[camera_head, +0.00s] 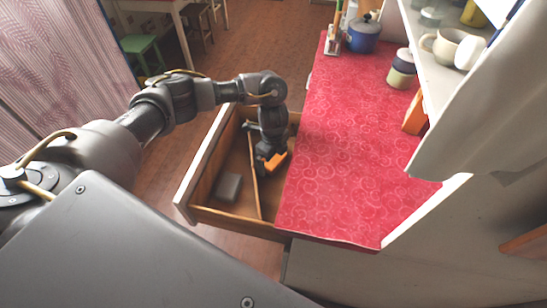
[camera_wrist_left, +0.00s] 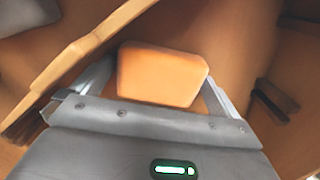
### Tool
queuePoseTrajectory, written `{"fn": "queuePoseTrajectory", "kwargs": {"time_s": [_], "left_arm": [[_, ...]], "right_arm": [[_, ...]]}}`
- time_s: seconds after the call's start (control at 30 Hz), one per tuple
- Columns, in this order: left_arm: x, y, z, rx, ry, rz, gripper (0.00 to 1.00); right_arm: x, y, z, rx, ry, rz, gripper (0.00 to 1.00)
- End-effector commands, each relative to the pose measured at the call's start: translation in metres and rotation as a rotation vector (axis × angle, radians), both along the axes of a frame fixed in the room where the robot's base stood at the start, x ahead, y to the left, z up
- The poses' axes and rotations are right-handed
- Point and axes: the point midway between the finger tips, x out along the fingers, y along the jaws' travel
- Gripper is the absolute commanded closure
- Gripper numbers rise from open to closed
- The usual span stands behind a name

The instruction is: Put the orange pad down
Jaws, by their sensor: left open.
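The orange pad (camera_wrist_left: 162,76) is between the two fingers of my left gripper (camera_wrist_left: 165,95) in the left wrist view. The fingers stand on either side of it, and the jaws are open. In the head view, the orange pad (camera_head: 275,162) shows at the tip of my left gripper (camera_head: 268,156), inside the open wooden drawer (camera_head: 187,183). It is on the right side of the drawer's thin divider (camera_head: 255,178). Whether the pad rests on the drawer floor is hard to tell. My right gripper is not in view.
A grey block (camera_head: 228,187) lies in the drawer's left compartment. The red patterned counter (camera_head: 345,150) overhangs the drawer's right side. A blue pot (camera_head: 363,35) and a jar (camera_head: 401,68) stand on it. A shelf with a mug (camera_head: 446,46) is at upper right.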

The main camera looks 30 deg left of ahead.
Motion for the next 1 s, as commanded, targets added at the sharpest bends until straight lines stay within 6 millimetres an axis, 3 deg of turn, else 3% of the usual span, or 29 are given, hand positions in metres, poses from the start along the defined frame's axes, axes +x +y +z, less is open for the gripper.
{"fn": "queuePoseTrajectory", "kwargs": {"time_s": [0.17,0.6,0.8,1.0], "left_arm": [[0.002,0.000,0.022,0.000,-0.005,-0.003,0.00],[0.001,0.001,0.106,0.001,-0.004,-0.001,0.00],[0.000,0.000,0.121,0.001,0.000,0.000,0.00],[0.000,0.000,0.123,0.000,0.000,0.001,0.00]], "right_arm": [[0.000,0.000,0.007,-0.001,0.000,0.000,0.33],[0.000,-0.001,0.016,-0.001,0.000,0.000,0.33],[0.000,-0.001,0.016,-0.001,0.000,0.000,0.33],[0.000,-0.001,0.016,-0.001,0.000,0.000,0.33]]}}
